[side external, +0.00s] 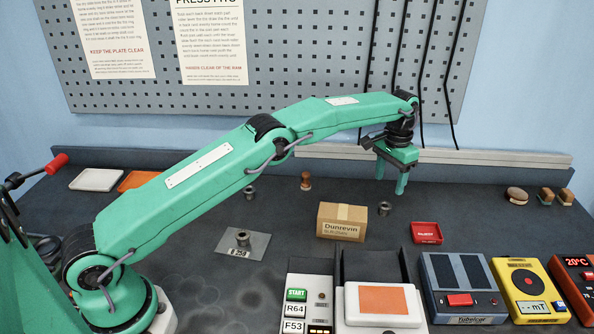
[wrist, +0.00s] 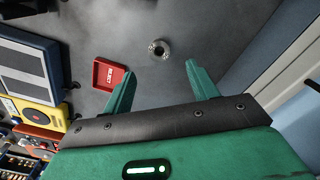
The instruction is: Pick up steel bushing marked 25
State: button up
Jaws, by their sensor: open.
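A grey steel bushing (side external: 384,208) stands on the dark bench to the left of the red tray. It also shows in the wrist view (wrist: 159,49), just beyond the gap between my fingertips. A second bushing (side external: 249,192) stands further left. A third bushing (side external: 244,238) stands on a thin metal plate (side external: 262,245). I cannot read a number on any bushing. My gripper (side external: 389,182) is open and empty, pointing down above the bench near the first bushing. In the wrist view my gripper (wrist: 160,70) has its two green fingers wide apart.
A cardboard box (side external: 341,222) stands left of the near bushing, and the red reject tray (side external: 426,233) right of it. A brown-topped stamp (side external: 305,180) stands behind. Devices, including a blue-grey one (side external: 459,287) and a yellow one (side external: 529,290), line the front right.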

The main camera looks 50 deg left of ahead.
aim_at(384, 209)
jog(key=shift+f, duration=0.1)
jog(key=shift+f, duration=1.25)
jog(key=shift+f, duration=0.1)
jog(key=shift+f, duration=2.5)
jog(key=c, duration=1.1)
jog(key=shift+r, duration=0.2)
